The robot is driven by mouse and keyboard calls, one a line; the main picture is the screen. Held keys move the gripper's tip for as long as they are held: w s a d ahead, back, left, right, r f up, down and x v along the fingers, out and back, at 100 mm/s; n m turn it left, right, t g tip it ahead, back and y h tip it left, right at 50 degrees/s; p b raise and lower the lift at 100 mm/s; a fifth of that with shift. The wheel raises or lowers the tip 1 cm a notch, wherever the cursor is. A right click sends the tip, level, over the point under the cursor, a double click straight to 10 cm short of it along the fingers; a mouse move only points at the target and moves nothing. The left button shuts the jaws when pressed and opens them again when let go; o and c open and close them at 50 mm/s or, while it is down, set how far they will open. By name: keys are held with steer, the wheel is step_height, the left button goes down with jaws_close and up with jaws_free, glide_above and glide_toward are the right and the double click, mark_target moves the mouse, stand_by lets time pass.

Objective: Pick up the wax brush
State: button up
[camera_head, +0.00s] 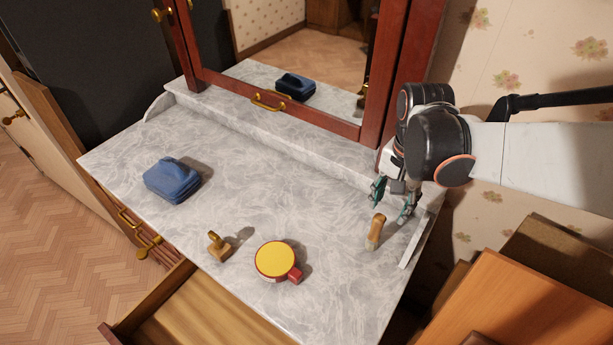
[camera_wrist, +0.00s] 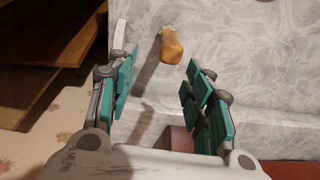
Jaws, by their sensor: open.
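A round yellow-topped item (camera_head: 274,259) with a red part sits at the front middle. A blue case (camera_head: 172,180) lies at the left. The mirror (camera_head: 300,50) rises behind. An open drawer (camera_head: 196,312) juts out in front. The marble top (camera_head: 255,185) is clear in the middle.

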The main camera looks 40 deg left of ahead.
mark_target(375, 230)
steer(key=f+b, duration=0.1)
steer(key=f, duration=0.2)
steer(key=a+f+b, duration=0.1)
steer(key=f, duration=0.3)
steer(key=s+f+b, duration=0.1)
steer(key=f, duration=0.3)
steer(key=shift+a+f, duration=0.2)
steer(key=shift+f, duration=0.05)
steer(key=shift+s+r, duration=0.1)
jaws_close()
